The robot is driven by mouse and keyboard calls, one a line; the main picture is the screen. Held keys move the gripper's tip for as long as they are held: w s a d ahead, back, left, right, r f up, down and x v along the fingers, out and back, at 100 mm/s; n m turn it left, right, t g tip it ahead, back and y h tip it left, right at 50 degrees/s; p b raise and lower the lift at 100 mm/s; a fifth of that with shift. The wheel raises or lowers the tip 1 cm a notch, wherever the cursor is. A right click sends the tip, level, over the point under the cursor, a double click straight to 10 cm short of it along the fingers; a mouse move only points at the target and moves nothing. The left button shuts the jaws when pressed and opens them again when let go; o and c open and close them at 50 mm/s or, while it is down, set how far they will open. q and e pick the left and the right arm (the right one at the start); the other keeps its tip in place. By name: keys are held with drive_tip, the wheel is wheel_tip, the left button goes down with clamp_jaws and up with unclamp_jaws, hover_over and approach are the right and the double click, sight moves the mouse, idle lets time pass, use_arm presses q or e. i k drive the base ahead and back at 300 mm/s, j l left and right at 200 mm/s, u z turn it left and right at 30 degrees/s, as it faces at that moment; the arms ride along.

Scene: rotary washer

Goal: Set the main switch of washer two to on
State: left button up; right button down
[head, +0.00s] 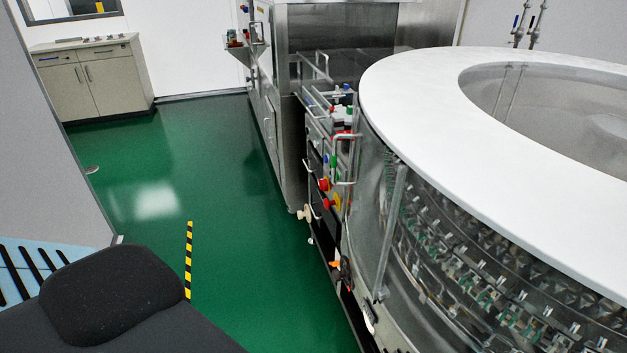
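A large round washer (450,90) with a white ring-shaped top and clear side wall fills the right of the head view. A narrow control stand (318,150) with metal rails stands against its left side, seen at a steep angle. It carries red, blue, green and yellow controls. Two red-and-yellow knobs, an upper one (324,185) and a lower one (334,203), stick out from its left face. I cannot tell which control is the main switch, its setting, or which washer is number two. Neither of my grippers is in view.
A steel cabinet machine (285,100) stands behind the control stand. A beige cabinet (100,75) is at the back left. The green floor (210,150) between them is clear, with a yellow-black tape strip (188,255). A grey wall panel (45,170) edges the left.

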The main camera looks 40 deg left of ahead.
sight(323, 185)
drive_tip(key=i+j, duration=0.15)
drive_tip(key=j, duration=0.2)
drive_tip(key=i+j, duration=0.2)
drive_tip(key=j, duration=0.15)
drive_tip(key=i+j, duration=0.15)
drive_tip(key=j, duration=0.25)
drive_tip(key=i+j, duration=0.15)
drive_tip(key=j, duration=0.2)
drive_tip(key=i+j, duration=0.2)
drive_tip(key=j, duration=0.15)
drive_tip(key=i+j, duration=0.15)
drive_tip(key=j, duration=0.2)
